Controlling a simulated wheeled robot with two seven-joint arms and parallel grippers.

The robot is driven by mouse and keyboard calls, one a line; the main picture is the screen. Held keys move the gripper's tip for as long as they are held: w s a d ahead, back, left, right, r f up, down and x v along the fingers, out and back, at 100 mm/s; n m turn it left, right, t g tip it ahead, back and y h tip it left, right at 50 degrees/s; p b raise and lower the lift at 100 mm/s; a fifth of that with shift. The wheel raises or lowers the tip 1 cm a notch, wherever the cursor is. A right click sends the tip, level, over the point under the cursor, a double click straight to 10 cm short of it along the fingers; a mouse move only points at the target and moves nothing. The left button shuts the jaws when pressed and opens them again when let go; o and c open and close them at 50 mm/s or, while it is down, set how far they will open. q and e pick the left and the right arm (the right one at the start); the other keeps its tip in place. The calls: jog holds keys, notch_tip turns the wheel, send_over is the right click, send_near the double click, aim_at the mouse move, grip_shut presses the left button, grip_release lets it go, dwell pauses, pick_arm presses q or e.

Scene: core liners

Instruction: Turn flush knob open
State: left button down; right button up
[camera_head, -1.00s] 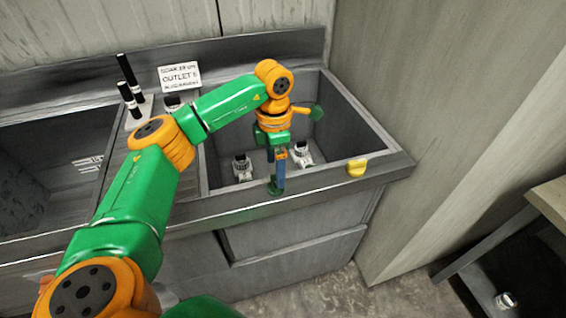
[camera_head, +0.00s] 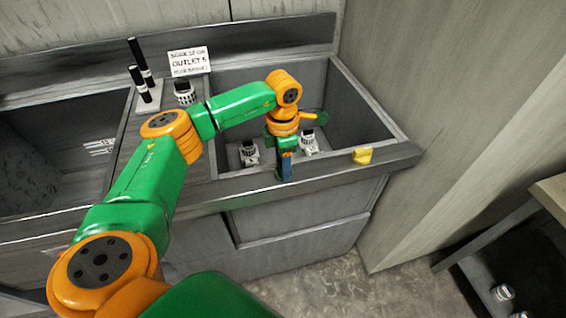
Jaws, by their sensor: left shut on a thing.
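My left gripper (camera_head: 285,173) points down at the front rim of the right-hand sink, its dark blue fingers closed on a small green knob (camera_head: 278,174). The knob is mostly hidden behind the fingers, so its turn angle is unclear. A yellow knob (camera_head: 362,155) sits farther right on the same rim, apart from the gripper. I cannot read a label that tells which knob is the flush one. My right gripper is not in view.
The sink (camera_head: 345,115) holds two white fittings (camera_head: 249,152) (camera_head: 309,141). An "OUTLET 5" sign (camera_head: 190,62), another white fitting (camera_head: 185,93) and two black-topped tubes (camera_head: 143,75) stand behind my arm. A wall rises at the right; a shelf stands at far right.

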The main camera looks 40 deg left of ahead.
pick_arm(q)
jog(key=shift+r+n, duration=0.1)
jog(key=shift+n, duration=0.2)
jog(key=n, duration=0.8)
jog(key=shift+w+r+n+p, duration=0.1)
jog(key=shift+n+p, duration=0.2)
jog(key=n, duration=0.4)
jog(key=shift+n+p, duration=0.55)
jog(key=shift+n, duration=1.95)
jog(key=shift+c, duration=1.2)
grip_release()
